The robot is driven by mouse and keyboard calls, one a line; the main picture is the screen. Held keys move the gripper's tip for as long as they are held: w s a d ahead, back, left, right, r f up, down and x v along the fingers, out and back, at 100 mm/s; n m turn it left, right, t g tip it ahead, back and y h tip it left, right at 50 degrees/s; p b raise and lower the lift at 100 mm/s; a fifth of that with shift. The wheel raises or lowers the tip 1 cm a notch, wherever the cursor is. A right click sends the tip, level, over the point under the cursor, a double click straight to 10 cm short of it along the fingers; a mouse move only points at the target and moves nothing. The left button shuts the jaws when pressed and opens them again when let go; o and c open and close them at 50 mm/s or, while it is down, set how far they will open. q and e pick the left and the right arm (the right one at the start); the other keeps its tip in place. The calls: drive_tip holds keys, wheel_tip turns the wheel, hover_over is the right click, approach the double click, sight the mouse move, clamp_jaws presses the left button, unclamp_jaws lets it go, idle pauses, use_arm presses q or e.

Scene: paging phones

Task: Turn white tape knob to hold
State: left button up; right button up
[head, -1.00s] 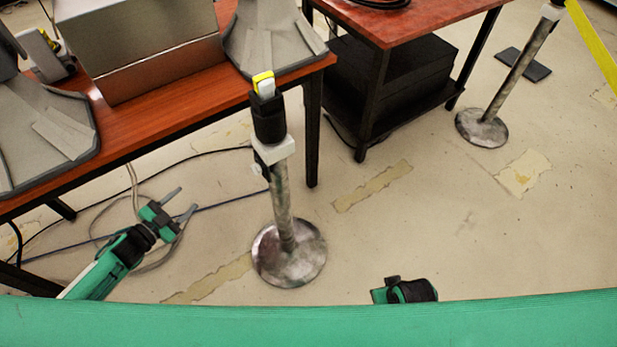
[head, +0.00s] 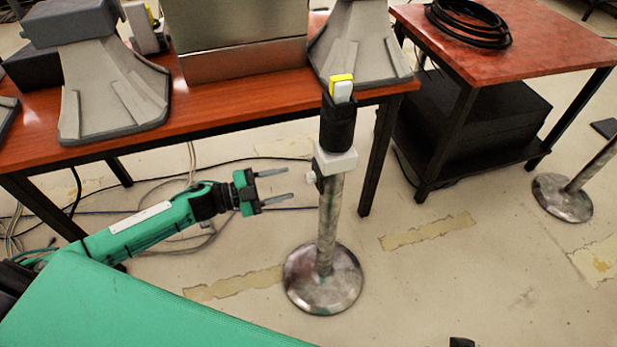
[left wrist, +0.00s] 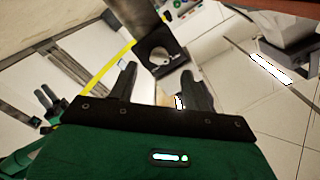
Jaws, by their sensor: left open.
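A metal post (head: 330,220) on a round base stands at the middle in the head view. Of my right gripper only a dark bit shows at the bottom edge.
A red-brown table (head: 245,100) with grey stands and a metal box is behind the left arm. A second table (head: 520,45) holds coiled black cable (head: 468,22). Another post base (head: 562,197) stands at right. Cables lie on the floor. A yellow strip (left wrist: 105,73) crosses the wrist view.

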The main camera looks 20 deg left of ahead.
sight(308, 179)
use_arm(q)
drive_tip(key=x, duration=0.7)
drive_tip(key=shift+w+d, duration=0.15)
drive_tip(key=shift+d, duration=0.05)
drive_tip(key=c, duration=1)
